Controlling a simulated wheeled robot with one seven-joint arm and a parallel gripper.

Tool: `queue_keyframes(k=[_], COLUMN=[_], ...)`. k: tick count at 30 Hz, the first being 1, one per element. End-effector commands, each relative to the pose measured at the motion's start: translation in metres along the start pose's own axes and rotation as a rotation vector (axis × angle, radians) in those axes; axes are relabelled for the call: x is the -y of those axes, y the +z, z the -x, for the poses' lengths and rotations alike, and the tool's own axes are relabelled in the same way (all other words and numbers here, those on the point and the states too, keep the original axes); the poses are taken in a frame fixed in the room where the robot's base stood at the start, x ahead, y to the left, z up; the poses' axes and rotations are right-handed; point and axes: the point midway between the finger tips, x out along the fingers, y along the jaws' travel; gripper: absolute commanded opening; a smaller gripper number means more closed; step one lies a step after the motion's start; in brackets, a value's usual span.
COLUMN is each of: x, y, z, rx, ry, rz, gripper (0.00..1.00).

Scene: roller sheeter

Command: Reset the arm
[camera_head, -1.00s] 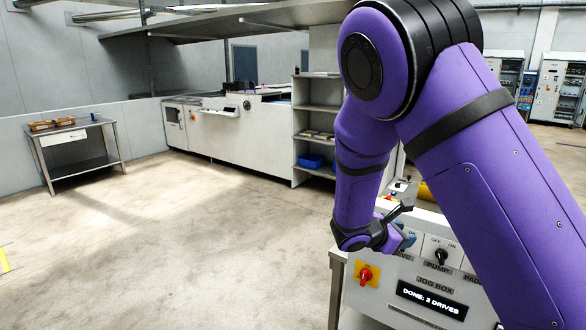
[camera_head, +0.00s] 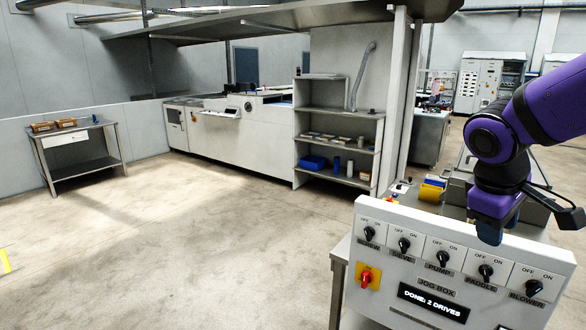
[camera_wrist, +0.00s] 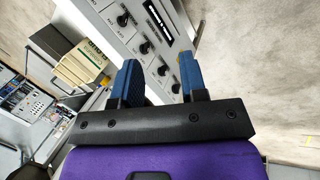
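My arm (camera_head: 505,135) is folded at the right of the head view. My gripper (camera_head: 489,236) points down there, in front of the white jog box (camera_head: 395,285), covering part of its upper edge. In the wrist view my gripper (camera_wrist: 160,70) has its two blue fingers apart with nothing between them. The jog box panel (camera_wrist: 125,35) lies beyond the fingers. It carries black knobs labelled SCREW, PUMP, PADDLE and BLOWER, plus one with a less clear label. Its display (camera_head: 432,300) reads "DONE: 2 DRIVES". Whether the fingers touch the box cannot be told.
A red switch on a yellow plate (camera_head: 366,278) is on the box's left. A yellow item (camera_head: 432,190) sits behind the box. A shelf unit (camera_head: 340,110), a long white machine (camera_head: 235,140) and a side table (camera_head: 80,130) stand farther back. The floor at left is clear.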

Motion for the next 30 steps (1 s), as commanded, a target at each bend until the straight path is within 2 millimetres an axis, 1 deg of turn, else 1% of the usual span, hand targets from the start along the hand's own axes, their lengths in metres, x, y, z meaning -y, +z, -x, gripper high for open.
queue_keyframes(k=[1, 6, 12, 15, 21, 30], x=[0.002, 0.018, 0.040, 0.050, 0.063, 0.065], y=[0.011, 0.041, 0.070, 0.081, 0.091, 0.092], z=[0.010, 0.036, 0.065, 0.075, 0.086, 0.088], rx=[-0.036, -0.144, -0.271, -0.323, -0.382, -0.390], ry=[-0.022, -0.103, -0.183, -0.214, -0.249, -0.254], rz=[-0.057, -0.231, -0.417, -0.488, -0.566, -0.577], gripper=[0.39, 0.39, 0.39, 0.39, 0.39, 0.39])
